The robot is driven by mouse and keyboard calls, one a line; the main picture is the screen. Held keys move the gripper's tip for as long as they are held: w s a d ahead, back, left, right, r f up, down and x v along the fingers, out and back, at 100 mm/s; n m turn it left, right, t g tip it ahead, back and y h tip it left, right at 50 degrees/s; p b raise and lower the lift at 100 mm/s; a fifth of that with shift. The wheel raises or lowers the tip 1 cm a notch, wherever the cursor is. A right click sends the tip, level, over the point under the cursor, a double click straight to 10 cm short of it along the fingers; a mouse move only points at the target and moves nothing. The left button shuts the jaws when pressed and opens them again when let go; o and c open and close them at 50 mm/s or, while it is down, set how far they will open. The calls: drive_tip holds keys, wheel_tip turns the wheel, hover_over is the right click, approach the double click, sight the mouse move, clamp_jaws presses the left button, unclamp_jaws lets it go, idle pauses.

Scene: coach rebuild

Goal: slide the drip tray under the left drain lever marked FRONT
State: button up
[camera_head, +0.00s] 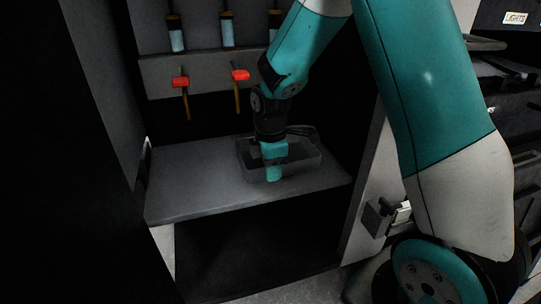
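The drip tray (309,164) is a dark, shallow open box on the grey shelf, towards its right side. My gripper (273,173) reaches down at the tray's front left part, and a teal fingertip overlaps the tray's front wall. Whether the fingers are open or closed on that wall cannot be told. The left drain lever (181,83) has a red handle and a brownish stem hanging down, left of the tray. A second red-handled lever (240,75) hangs to its right, behind and above the tray's left end. No FRONT marking is readable.
The grey shelf (190,185) is bare left of the tray, below the left lever. Several light-blue-bodied fittings (227,31) stand above the levers. My arm covers the recess's upper right.

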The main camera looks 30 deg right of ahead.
drive_tip(key=shift+f, duration=0.55)
clamp_jaws()
drive_tip(key=shift+a, duration=0.1)
